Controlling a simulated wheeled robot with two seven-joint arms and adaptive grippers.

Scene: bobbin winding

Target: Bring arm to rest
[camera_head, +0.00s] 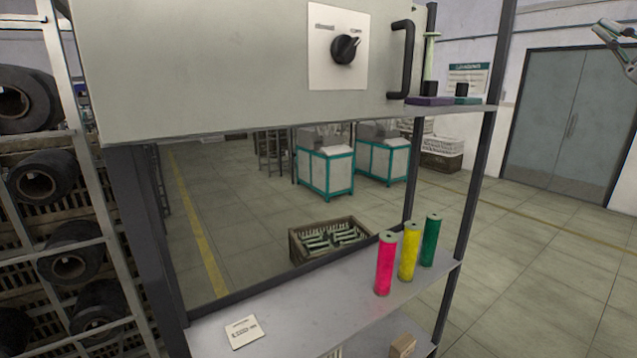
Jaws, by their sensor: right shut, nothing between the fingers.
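My right gripper (612,36) shows only in part at the top right edge of the head view. It is shut with nothing in it, and it is held up in front of the wall and doors, well apart from the shelf. My left gripper is not in view. Pink (385,264), yellow (409,251) and green (431,240) bobbins stand upright in a row on the lower shelf (330,318), near its right end.
A large pale machine box with a black rotary knob (345,49) and a black handle (405,58) hangs above the shelf. A white card (244,332) lies at the shelf's left. A crate of bobbins (300,250) stands on the floor. A rack of dark rolls (40,181) is left.

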